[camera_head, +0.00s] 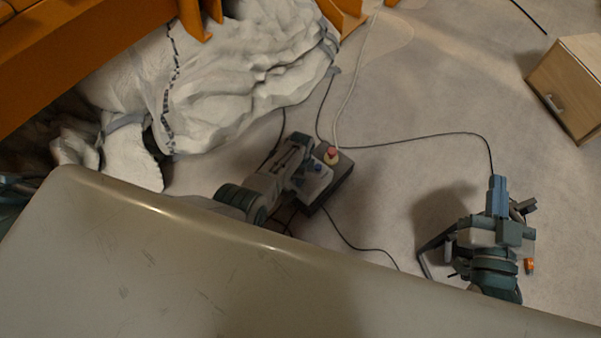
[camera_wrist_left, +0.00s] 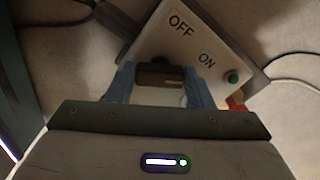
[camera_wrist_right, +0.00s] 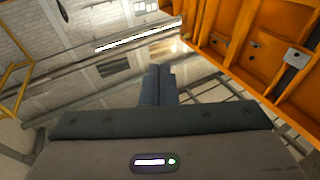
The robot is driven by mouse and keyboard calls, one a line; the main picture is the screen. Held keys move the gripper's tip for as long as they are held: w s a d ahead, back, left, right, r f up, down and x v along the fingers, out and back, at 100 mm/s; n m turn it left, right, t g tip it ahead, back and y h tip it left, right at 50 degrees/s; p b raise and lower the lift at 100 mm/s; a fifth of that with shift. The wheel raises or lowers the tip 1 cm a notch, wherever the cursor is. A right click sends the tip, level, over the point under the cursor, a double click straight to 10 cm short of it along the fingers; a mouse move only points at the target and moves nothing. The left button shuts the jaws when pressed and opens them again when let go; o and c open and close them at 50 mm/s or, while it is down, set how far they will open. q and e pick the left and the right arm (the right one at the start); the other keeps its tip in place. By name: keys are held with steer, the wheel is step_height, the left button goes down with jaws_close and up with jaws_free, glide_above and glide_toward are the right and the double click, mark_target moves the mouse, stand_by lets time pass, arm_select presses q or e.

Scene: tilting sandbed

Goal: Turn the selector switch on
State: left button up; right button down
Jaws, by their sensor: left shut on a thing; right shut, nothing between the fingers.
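The control box (camera_head: 338,186) lies on the floor in the middle of the head view. In the left wrist view its pale panel (camera_wrist_left: 216,38) reads OFF and ON. A dark selector switch handle (camera_wrist_left: 160,75) sits between the fingers of my left gripper (camera_wrist_left: 168,84). The fingers are shut on it, one at each side. My left gripper (camera_head: 308,174) is over the box in the head view, and the handle is hidden there. Which label the handle points at is unclear. My right gripper (camera_head: 497,184) is shut and empty, well right of the box; its fingertips touch in the right wrist view (camera_wrist_right: 157,72).
Black cables run over the floor. A wooden cabinet (camera_head: 568,85) stands far right. Floor between box and right arm is clear.

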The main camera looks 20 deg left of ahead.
arm_select(q)
steer(key=shift+m, duration=0.3)
arm_select(e)
steer(key=shift+s+f+g, duration=0.1)
steer(key=shift+f+g, duration=0.3)
steer(key=shift+f, duration=0.3)
arm_select(q)
steer(key=o, duration=1)
steer(key=shift+r, duration=0.1)
